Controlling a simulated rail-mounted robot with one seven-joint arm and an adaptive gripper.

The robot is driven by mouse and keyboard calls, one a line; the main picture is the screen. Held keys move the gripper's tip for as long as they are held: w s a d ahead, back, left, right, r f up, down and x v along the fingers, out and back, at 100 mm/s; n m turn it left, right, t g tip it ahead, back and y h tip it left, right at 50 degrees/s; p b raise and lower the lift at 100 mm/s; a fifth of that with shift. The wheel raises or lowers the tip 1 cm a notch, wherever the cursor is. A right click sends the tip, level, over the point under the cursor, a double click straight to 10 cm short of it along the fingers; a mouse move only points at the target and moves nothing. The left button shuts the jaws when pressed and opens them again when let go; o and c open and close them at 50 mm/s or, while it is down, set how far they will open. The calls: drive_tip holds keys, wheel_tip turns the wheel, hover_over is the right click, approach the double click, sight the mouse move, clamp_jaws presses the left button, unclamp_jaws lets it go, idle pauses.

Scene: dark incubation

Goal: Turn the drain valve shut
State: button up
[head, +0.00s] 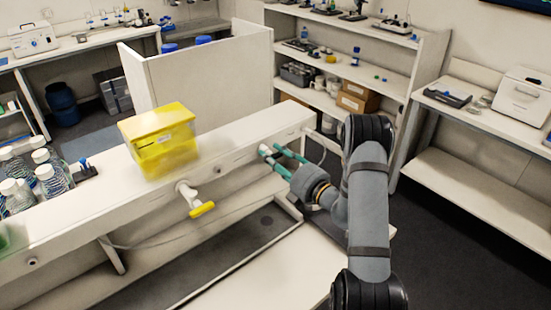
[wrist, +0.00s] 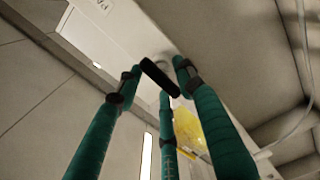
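My gripper (head: 268,153), with green fingers, reaches the front face of the white raised ledge (head: 100,212) near its right end. In the wrist view, its fingers (wrist: 158,72) stand apart around a short black bar (wrist: 160,78), which looks like a valve handle. The bar lies slantwise between the fingertips, with its ends close to them; firm contact is unclear. The head view does not show this bar clearly behind the fingers. A white tap with a yellow lever (head: 202,209) sticks out of the same face, left of my gripper.
A yellow box (head: 160,140) stands on the ledge, left of my gripper. Clear bottles (head: 47,178) with white caps stand at the far left. A dark recessed tray (head: 215,255) lies below the ledge. A thin hose (wrist: 296,125) hangs at the right in the wrist view.

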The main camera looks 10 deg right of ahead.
drive_tip(key=v, duration=1.2)
drive_tip(key=b+x, duration=0.1)
drive_tip(key=x, duration=1.1)
drive_tip(key=shift+w+f, duration=0.1)
drive_tip(key=shift+f, duration=0.1)
drive_tip(key=shift+n+b, duration=0.45)
drive_tip(key=shift+n, duration=0.15)
drive_tip(key=shift+r+n+b, duration=0.15)
drive_tip(key=shift+n+b, duration=0.2)
drive_tip(key=shift+n, duration=0.25)
drive_tip(key=shift+r, duration=0.1)
